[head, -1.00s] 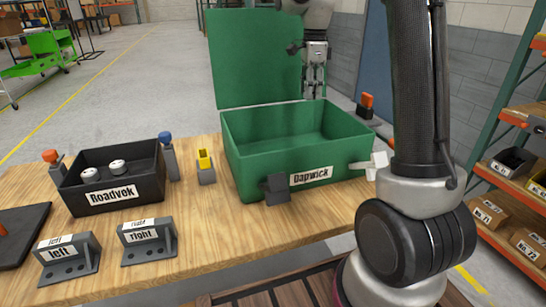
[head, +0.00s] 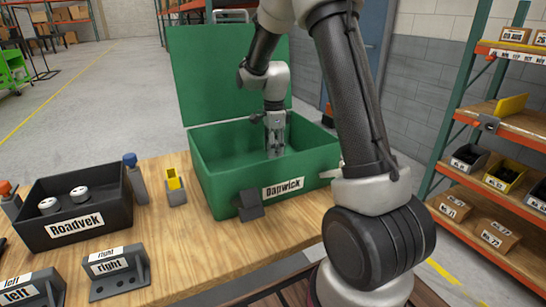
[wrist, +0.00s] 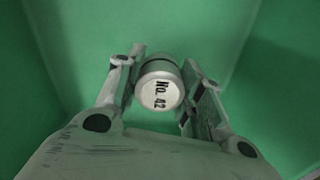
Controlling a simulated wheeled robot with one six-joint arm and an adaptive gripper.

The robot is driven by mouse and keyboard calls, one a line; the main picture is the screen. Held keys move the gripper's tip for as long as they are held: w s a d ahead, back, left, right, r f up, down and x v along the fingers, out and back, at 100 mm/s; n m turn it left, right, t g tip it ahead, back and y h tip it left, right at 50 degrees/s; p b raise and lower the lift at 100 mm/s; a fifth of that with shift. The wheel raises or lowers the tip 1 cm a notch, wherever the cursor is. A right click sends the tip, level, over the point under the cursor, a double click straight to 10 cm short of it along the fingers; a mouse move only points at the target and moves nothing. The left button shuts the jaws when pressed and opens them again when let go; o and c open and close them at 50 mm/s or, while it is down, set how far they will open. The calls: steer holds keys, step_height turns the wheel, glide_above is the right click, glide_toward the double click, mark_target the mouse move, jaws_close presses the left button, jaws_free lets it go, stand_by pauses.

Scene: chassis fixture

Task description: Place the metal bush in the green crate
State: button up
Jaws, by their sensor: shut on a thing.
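The green crate (head: 222,186), labelled Dapwick, stands on the wooden table with its lid raised at the back. My gripper (head: 274,150) points down inside the crate's opening, its fingertips below the rim. In the wrist view my gripper (wrist: 162,62) is shut on the metal bush (wrist: 160,92), a short pale cylinder with a dark band and "No. 42" on its end. Green crate walls and floor surround it there. The bush is not clearly visible in the head view. I cannot tell whether it touches the crate floor.
A black box (head: 90,226) labelled Roadvek holds two white cylinders at the left. A yellow-topped block (head: 175,188), a blue-topped post (head: 135,178) and the grey "right" bracket (head: 118,272) stand nearby. A dark block (head: 248,206) is at the crate's front. Shelves (head: 500,190) stand at right.

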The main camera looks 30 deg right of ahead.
steer(key=shift+f, duration=1.55)
steer(key=o, duration=1.2)
steer(key=shift+f, duration=0.1)
steer(key=shift+c, duration=0.2)
step_height(320, 180, up, 12)
steer(key=shift+s+r, duration=0.15)
steer(key=shift+r, duration=0.05)
steer(key=s+r+n+t, duration=0.1)
steer(key=s+r+n, duration=0.3)
steer(key=s, duration=0.3)
steer(key=s+a+r+n+t, duration=0.1)
steer(key=s+r+n, duration=0.2)
steer(key=s+n, duration=0.3)
steer(key=s+r+n+t, duration=0.1)
steer(key=s+r+n, duration=0.25)
steer(key=s, duration=0.45)
steer(key=s+f+n+t, duration=0.1)
steer(key=s+n, duration=0.5)
steer(key=s, duration=0.3)
steer(key=shift+s+a+f+n, duration=0.15)
steer(key=shift+a+f+n, duration=0.15)
steer(key=shift+a+n, duration=0.05)
